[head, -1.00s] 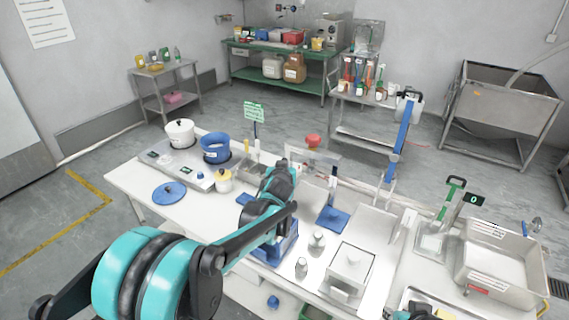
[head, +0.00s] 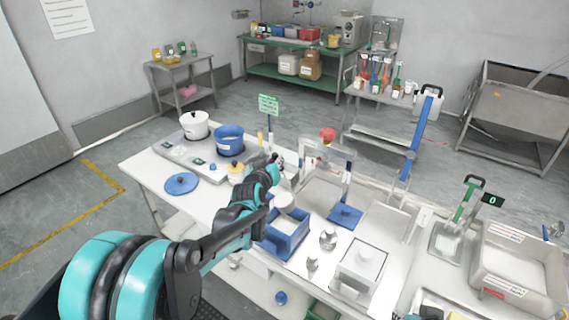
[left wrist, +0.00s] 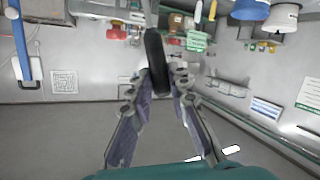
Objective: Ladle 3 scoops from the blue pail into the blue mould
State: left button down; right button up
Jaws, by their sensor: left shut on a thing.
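My left gripper (head: 276,168) is above and behind the mould. In the left wrist view it is shut on a black handle (left wrist: 157,62), which looks like the ladle's. A pale round shape over the mould may be the ladle's bowl; its contents cannot be made out. My right gripper is not clearly seen.
A white pail (head: 194,125) stands beside the blue one. A green sign (head: 268,104) and a red-topped stand (head: 327,135) rise behind.

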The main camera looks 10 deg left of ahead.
pick_arm(q)
jog(key=s+a+f+n+t+h+b, duration=0.1)
jog(key=s+a+f+n+t+b, duration=0.3)
jog(key=a+b, duration=1)
notch_tip(320, 180, down, 7)
jog(key=s+n+b, duration=0.2)
jog(key=n, duration=0.2)
jog(key=shift+n, duration=0.4)
jog(key=shift+r, duration=0.1)
